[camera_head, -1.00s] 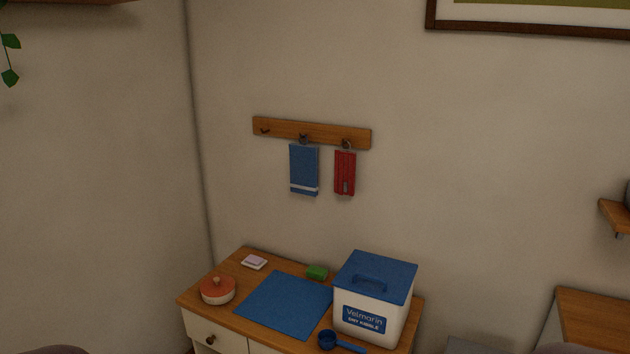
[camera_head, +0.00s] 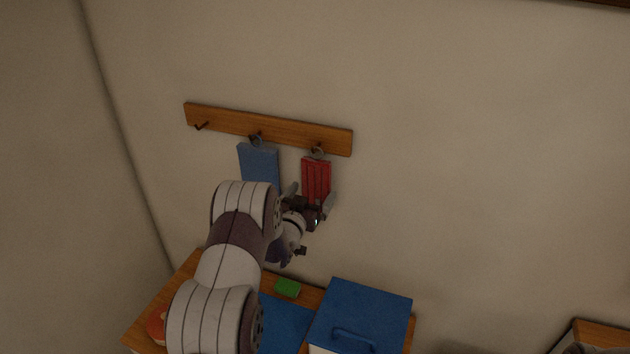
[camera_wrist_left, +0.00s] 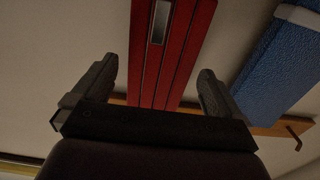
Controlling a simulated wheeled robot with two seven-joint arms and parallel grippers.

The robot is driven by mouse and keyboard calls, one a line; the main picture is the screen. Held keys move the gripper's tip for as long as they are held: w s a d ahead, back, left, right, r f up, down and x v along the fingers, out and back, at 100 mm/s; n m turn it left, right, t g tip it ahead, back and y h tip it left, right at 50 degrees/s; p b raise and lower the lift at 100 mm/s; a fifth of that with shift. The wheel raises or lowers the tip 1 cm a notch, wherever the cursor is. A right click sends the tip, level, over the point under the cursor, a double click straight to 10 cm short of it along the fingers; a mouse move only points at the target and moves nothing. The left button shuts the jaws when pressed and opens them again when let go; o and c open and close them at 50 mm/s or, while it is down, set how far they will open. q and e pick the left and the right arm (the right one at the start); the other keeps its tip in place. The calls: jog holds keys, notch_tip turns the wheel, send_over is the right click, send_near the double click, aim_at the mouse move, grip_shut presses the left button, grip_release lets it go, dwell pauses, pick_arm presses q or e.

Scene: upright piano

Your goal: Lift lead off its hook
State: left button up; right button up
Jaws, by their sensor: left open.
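The red lead (camera_head: 316,177) hangs folded from the right hook (camera_head: 318,150) of a wooden hook rail (camera_head: 290,131). In the left wrist view the red lead (camera_wrist_left: 170,55), with a metal clip, runs between the spread fingers. My left gripper (camera_head: 311,198) is open at the lower part of the lead, one finger to each side of it; in the wrist view the gripper (camera_wrist_left: 158,85) shows gaps on both sides. The arm hides the lead's lower end in the head view. My right gripper is not in view.
A blue towel (camera_head: 259,165) hangs on the middle hook, left of the lead, partly behind my arm. The left hook (camera_head: 201,126) is empty. Below stand a blue-lidded bin (camera_head: 365,312), a green block (camera_head: 287,288) and a blue mat (camera_head: 283,322) on a cabinet. Wall right of the rail is clear.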

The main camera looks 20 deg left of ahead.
aim_at(315, 186)
pick_arm(q)
jog(key=w, duration=0.1)
jog(key=w+r+p, duration=0.1)
jog(key=shift+w+a+r, duration=0.1)
jog(key=shift+w+r, duration=0.1)
jog(key=shift+w, duration=0.1)
jog(key=shift+w+f, duration=0.1)
jog(key=shift+w, duration=0.2)
jog(key=shift+w+a+f, duration=0.1)
jog(key=shift+w+f, duration=0.25)
jog(key=shift+w, duration=0.3)
jog(key=shift+s+r, duration=0.25)
jog(key=shift+s, duration=0.15)
jog(key=c, duration=0.9)
jog(key=shift+o, duration=0.2)
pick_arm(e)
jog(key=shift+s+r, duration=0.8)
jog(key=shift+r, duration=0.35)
pick_arm(q)
jog(key=shift+w, duration=0.15)
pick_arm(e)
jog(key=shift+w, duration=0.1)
pick_arm(q)
jog(key=shift+w+r+p, duration=0.1)
jog(key=shift+r+p, duration=0.05)
jog(key=shift+p, duration=0.15)
jog(key=shift+r+p, duration=0.3)
jog(key=shift+r, duration=0.55)
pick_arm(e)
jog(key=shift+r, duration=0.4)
